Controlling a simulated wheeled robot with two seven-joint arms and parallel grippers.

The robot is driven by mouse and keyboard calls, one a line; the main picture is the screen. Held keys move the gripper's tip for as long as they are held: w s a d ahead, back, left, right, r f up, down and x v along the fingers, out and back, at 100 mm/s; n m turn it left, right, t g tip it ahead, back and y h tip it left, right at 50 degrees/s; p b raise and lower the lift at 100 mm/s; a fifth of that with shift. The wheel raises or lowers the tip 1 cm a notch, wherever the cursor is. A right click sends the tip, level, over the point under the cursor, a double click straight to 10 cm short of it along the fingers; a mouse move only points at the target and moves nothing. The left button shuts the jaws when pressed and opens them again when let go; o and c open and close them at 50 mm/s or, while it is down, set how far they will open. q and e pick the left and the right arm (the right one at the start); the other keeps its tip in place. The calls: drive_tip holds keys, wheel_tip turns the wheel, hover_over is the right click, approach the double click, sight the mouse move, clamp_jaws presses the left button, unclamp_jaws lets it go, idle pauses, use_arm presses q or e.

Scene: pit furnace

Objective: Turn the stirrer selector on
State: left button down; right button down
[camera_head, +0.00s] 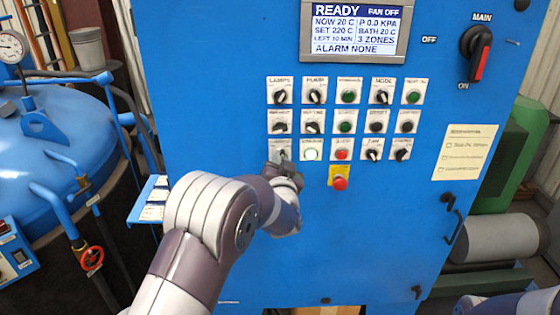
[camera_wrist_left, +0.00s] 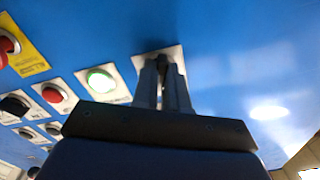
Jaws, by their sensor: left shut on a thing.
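My left gripper (camera_head: 277,163) is at the bottom-left selector of the blue panel's control grid. In the left wrist view its two fingers (camera_wrist_left: 163,78) are closed on the dark knob of that selector (camera_wrist_left: 163,62), in front of its pale square plate. The selector's plate (camera_head: 279,144) shows just above the gripper in the head view. Its label is too small to read, so I cannot confirm it says stirrer. The fingers hide most of the knob, and its angle is unclear. My right gripper is not in view; only part of that arm shows at bottom right.
A lit white-green button (camera_head: 311,154) sits right beside the held selector. Further right are a red button (camera_head: 342,155) and a red emergency stop (camera_head: 340,183). Several selectors fill the rows above. The display (camera_head: 354,30) reads READY. The lower panel is clear.

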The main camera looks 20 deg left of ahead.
use_arm(q)
drive_tip(key=shift+r+m, duration=0.25)
drive_tip(key=shift+m, duration=0.35)
drive_tip(key=c, duration=1.3)
unclamp_jaws()
drive_tip(key=shift+o, duration=0.7)
drive_tip(key=shift+f, duration=0.1)
drive_tip(key=b+v, duration=0.4)
drive_tip(key=v, duration=0.8)
drive_tip(key=shift+s, duration=0.3)
drive_tip(key=shift+d, duration=0.15)
